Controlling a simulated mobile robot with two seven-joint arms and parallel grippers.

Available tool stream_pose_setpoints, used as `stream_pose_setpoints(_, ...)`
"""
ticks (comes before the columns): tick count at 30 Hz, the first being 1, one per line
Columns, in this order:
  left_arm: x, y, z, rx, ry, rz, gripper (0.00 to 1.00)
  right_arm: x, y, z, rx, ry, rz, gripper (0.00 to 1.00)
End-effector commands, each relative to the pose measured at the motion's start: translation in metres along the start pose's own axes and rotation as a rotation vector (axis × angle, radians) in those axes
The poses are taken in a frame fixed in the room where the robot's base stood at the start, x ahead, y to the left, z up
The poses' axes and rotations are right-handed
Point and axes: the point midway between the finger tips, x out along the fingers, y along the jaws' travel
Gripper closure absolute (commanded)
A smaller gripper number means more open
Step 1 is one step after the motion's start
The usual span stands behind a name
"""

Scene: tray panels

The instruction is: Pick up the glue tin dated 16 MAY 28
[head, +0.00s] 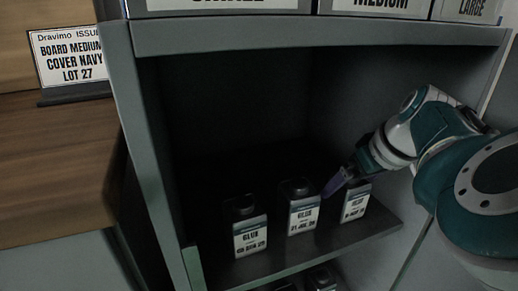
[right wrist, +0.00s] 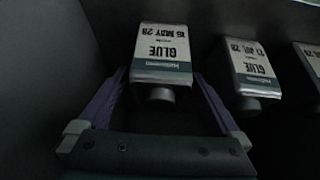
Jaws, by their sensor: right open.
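The glue tin dated 16 MAY 28 (right wrist: 163,50) is upside down in the right wrist view, its label readable, between the spread purple fingers. In the head view this is the rightmost tin (head: 355,203), standing upright on the shelf, its top partly hidden by my gripper. My right gripper (head: 342,181) is open, with its fingers on either side of the tin; whether they touch it I cannot tell. My left gripper is not in view.
A middle glue tin (head: 302,212), dated in July, and a left glue tin (head: 248,232) stand in the same row on the dark shelf (head: 375,229). Grey cabinet walls (head: 160,150) close in the sides. More tins (head: 320,279) show below.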

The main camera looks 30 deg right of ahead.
Motion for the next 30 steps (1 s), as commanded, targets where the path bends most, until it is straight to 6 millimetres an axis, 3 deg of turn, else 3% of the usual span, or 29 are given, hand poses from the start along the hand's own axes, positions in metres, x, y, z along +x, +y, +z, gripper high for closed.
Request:
stream_pose_setpoints(7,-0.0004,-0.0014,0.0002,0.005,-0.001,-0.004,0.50,-0.0005,0.0001,-0.0004,0.000,0.000,0.000,0.01)
stream_pose_setpoints(30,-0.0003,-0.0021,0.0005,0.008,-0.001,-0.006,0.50,-0.0002,0.0001,0.0000,-0.001,0.000,0.000,0.88)
